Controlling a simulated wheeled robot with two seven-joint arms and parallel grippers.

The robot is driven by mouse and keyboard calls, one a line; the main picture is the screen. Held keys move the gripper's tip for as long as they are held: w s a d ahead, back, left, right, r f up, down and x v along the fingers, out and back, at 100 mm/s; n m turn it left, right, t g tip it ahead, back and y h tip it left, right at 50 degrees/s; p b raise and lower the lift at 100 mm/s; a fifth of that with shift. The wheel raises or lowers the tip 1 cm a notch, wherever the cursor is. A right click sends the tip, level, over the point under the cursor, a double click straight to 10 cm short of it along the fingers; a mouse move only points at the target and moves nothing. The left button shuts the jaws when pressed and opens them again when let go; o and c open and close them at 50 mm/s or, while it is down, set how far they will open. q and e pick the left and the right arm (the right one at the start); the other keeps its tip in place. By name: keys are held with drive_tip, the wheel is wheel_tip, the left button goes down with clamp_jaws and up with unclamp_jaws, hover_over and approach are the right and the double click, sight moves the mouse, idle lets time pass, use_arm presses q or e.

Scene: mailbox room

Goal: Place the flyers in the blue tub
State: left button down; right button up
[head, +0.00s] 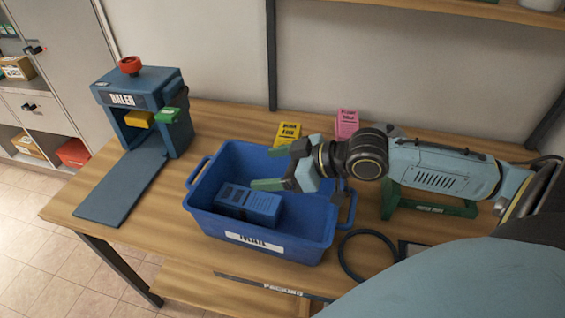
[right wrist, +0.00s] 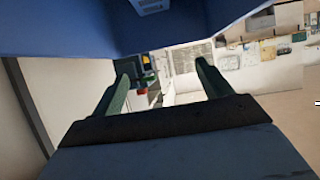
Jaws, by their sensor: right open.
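The blue tub (head: 265,243) stands in the middle of the table, with a white label on its front. A blue box-shaped bundle (head: 248,204) lies inside it. A yellow stack (head: 288,133) with dark lettering and a pink stack (head: 347,122) stand behind the tub; these look like the flyers. My right gripper (head: 262,168) is open and empty above the tub, with its fingers pointing left, apart from the bundle. In the right wrist view both green fingers (right wrist: 160,72) are spread with nothing between them. My left gripper is not in view.
A blue baler (head: 165,143) with a red knob and a ramp stands at the left. A green stand (head: 438,207) is partly hidden behind my right arm. A black ring (head: 342,255) lies right of the tub. A shelf (head: 455,10) hangs above the table's back.

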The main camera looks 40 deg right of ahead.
drive_tip(key=shift+v, duration=1.25)
